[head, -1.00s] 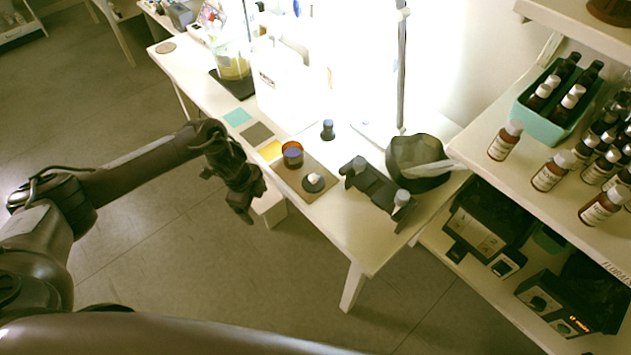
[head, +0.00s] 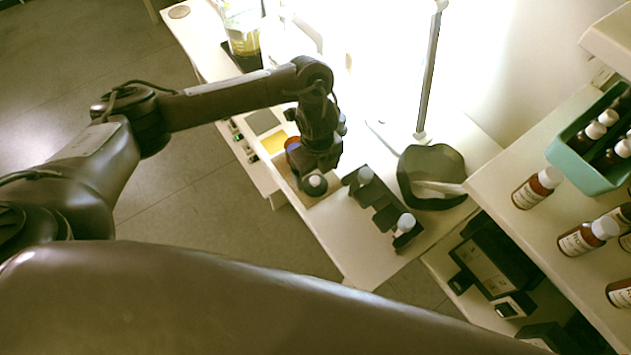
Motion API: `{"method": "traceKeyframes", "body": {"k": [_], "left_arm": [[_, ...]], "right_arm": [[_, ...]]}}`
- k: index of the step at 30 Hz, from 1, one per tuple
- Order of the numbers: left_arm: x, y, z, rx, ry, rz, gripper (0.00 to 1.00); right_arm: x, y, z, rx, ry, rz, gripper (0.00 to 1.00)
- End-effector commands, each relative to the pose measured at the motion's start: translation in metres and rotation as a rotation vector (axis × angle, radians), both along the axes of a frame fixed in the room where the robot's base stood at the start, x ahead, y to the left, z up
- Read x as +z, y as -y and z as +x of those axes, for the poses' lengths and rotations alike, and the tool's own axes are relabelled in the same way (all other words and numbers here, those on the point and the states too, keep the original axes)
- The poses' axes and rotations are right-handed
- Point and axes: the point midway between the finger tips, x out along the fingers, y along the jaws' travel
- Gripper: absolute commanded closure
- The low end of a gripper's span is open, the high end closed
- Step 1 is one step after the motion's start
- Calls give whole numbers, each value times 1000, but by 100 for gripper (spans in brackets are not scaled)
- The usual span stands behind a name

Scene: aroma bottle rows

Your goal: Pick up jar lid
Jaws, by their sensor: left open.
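The jar lid (head: 314,185) is a dark disc with a pale knob, lying on a brown mat (head: 327,206) on the white table. My left gripper (head: 318,168) is open and sits over the mat, right at the lid's far side in the picture. I cannot tell whether its fingers touch the lid. The amber jar (head: 292,144) stands just behind and left of the gripper and is mostly hidden by it. My right gripper is not in view.
A dark faceted bowl (head: 432,172) is farther right. A shelf with brown bottles (head: 537,187) is at the right. The table's front corner (head: 345,262) is clear.

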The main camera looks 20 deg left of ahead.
Motion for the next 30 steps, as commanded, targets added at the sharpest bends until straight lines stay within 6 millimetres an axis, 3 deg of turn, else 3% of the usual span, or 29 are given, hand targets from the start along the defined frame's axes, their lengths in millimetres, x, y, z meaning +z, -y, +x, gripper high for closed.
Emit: {"method": "traceKeyframes", "body": {"k": [3, 8, 18, 28, 30], "left_arm": [[-22, -4, -1, 3, -5, -1, 16], [-43, -6, -1, 2, -3, -2, 16], [-47, -6, 0, 1, 1, -1, 17], [-47, -6, 0, 2, 1, -1, 60], [-47, -6, 0, 2, 1, -1, 64]], "right_arm": [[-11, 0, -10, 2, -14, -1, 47], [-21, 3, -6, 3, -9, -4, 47], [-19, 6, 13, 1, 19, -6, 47], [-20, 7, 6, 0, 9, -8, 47], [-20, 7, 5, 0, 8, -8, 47]]}}
